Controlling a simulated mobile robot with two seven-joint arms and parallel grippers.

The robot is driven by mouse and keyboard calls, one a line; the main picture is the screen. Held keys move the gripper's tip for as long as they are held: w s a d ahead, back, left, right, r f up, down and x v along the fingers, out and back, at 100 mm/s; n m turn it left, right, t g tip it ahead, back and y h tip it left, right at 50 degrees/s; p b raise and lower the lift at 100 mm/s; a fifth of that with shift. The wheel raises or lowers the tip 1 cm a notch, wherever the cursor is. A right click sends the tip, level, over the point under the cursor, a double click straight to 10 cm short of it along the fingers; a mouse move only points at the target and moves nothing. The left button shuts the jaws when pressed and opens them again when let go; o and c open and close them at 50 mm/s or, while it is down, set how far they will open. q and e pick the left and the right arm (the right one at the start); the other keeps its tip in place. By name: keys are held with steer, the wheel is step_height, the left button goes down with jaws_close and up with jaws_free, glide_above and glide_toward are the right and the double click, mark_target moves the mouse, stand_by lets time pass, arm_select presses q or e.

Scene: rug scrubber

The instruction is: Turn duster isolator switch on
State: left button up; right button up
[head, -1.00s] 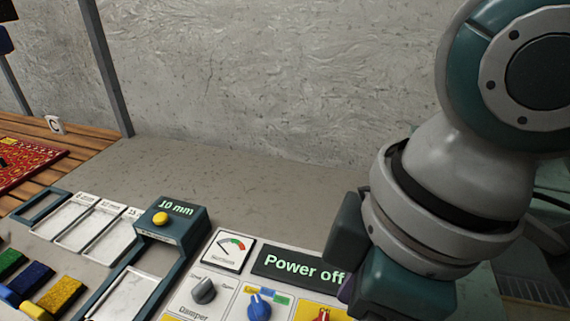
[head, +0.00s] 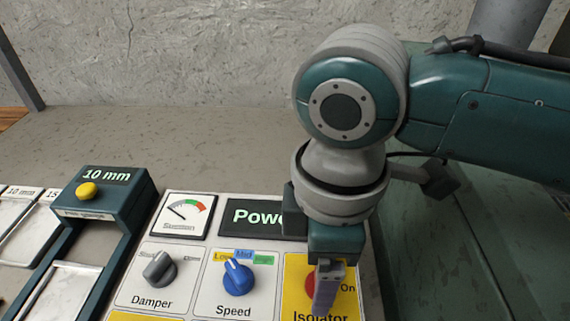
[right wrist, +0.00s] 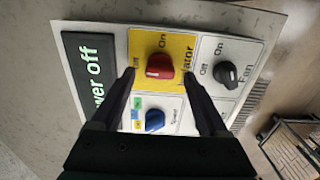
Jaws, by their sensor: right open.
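The isolator switch (right wrist: 160,66) is a red rotary knob on a yellow plate marked Off and On, seen in the right wrist view. In the head view its red knob (head: 309,286) is mostly hidden behind my right gripper (head: 326,290). In the wrist view my right gripper (right wrist: 163,75) is open, with one finger on each side of the red knob and nothing held. I cannot tell whether the fingertips touch the plate. The display (right wrist: 90,75) reads "Power off", partly covered in the head view. My left gripper is not in view.
The blue Speed knob (head: 238,278) and grey Damper knob (head: 159,268) sit left of the isolator, below a suction gauge (head: 182,214). A black Fan knob (right wrist: 227,74) is beside the isolator. A "10 mm" box (head: 104,195) with a yellow button stands at left.

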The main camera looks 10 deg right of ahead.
steer(key=shift+f, duration=0.35)
jaws_close()
stand_by(0.4)
